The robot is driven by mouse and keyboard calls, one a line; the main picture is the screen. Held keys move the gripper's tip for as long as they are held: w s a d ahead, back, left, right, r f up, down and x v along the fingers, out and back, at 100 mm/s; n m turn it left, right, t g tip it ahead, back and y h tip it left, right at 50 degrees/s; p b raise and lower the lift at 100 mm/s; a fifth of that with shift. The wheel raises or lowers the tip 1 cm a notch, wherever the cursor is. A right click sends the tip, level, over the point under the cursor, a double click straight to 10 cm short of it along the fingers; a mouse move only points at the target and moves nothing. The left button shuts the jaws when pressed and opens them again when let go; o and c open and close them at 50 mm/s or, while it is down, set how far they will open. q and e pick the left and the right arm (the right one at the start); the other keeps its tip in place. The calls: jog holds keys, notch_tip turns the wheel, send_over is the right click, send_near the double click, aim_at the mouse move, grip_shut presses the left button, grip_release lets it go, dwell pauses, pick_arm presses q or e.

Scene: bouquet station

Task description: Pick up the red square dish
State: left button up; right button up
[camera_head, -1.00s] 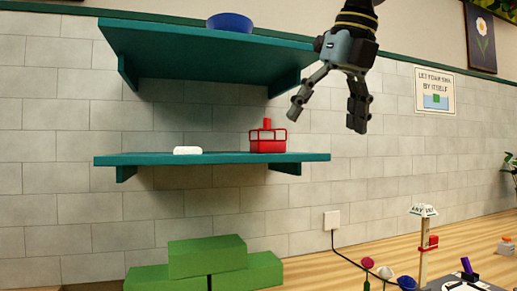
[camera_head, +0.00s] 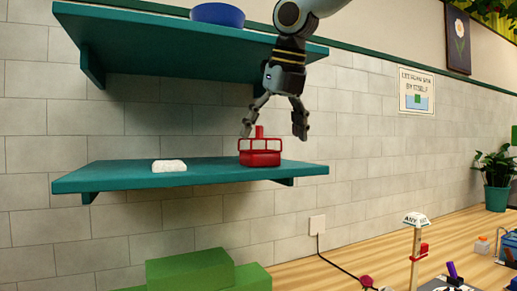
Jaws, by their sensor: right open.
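The red square dish (camera_head: 260,158) sits near the right end of the lower teal shelf (camera_head: 210,177). It has a solid base, a thin raised rail around it and a short upright post. My right gripper (camera_head: 273,131) is open and empty, with its fingers pointing down. In the picture its left fingertip is just up and left of the dish and its right fingertip is to the right of it. I cannot tell how far the gripper is from the dish in depth. My left gripper is not in view.
An upper teal shelf (camera_head: 160,40) with a blue bowl (camera_head: 217,15) is above, close to my right gripper. A white block (camera_head: 169,166) lies left on the lower shelf. Green blocks (camera_head: 192,272) stand below. The lower shelf's middle is clear.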

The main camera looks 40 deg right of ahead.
aim_at(266, 153)
jog(key=shift+w+d, duration=0.2)
jog(key=shift+w, duration=0.4)
jog(key=shift+w+d+r+p, duration=0.15)
jog(key=shift+w+p, duration=0.15)
jog(key=shift+p, duration=0.15)
jog(key=b+x, duration=0.1)
jog(key=x, duration=0.3)
jog(key=shift+w+f, duration=0.1)
jog(key=shift+f, duration=0.15)
jog(key=shift+w+f, duration=0.2)
jog(key=shift+f, duration=0.2)
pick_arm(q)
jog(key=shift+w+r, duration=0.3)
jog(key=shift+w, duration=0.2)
pick_arm(e)
jog(key=shift+s, duration=0.1)
jog(key=shift+c, duration=0.9)
jog(key=shift+r, duration=0.1)
jog(key=c, duration=1.3)
jog(key=shift+o, duration=0.2)
